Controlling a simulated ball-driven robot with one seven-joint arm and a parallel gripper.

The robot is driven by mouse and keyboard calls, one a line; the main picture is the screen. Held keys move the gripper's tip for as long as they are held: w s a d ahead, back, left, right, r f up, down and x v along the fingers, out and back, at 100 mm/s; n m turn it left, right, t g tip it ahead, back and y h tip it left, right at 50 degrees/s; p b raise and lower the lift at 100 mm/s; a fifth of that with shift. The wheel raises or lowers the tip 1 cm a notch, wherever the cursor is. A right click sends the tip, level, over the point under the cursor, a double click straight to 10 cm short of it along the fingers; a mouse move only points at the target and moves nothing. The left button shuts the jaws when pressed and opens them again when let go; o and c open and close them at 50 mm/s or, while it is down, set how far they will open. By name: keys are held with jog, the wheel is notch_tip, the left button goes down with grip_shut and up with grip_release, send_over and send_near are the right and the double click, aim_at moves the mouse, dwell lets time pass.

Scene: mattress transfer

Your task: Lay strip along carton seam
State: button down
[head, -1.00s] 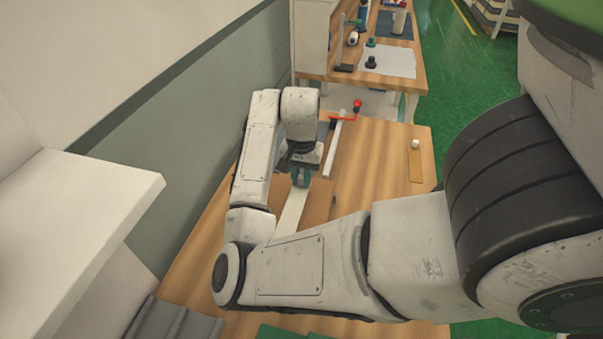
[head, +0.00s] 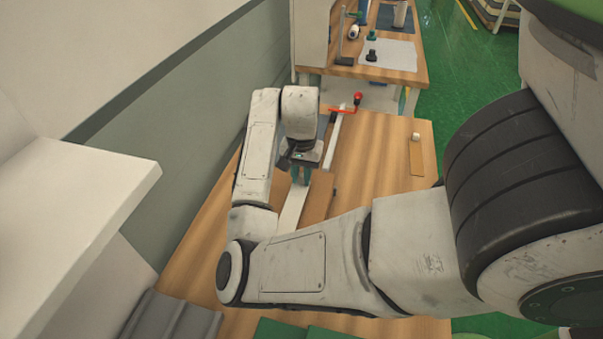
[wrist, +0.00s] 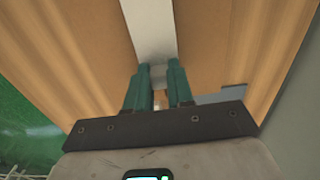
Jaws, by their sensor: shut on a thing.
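A long white strip (head: 291,213) lies over the wooden table below my gripper in the head view, partly hidden by my arm. In the wrist view the strip (wrist: 150,30) runs from the top edge down to my teal fingertips, with brown surface on both sides. My gripper (wrist: 160,72) is shut, with the whitish strip end between its fingers. In the head view my gripper (head: 300,172) points down. A brown panel (head: 318,197), apparently part of the carton, shows just right of the strip. I cannot make out the seam or whether the strip touches the carton.
A pale bar with a red-ended handle (head: 345,107) extends beyond my gripper. A brown piece (head: 416,158) with a small white part lies at the table's right. Open table (head: 375,165) lies between. A white shelf (head: 85,190) juts out at left. Another bench stands behind.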

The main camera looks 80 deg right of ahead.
jog(key=shift+f, duration=0.35)
jog(key=c, duration=0.9)
grip_release()
notch_tip(320, 180, up, 11)
jog(key=p, duration=0.1)
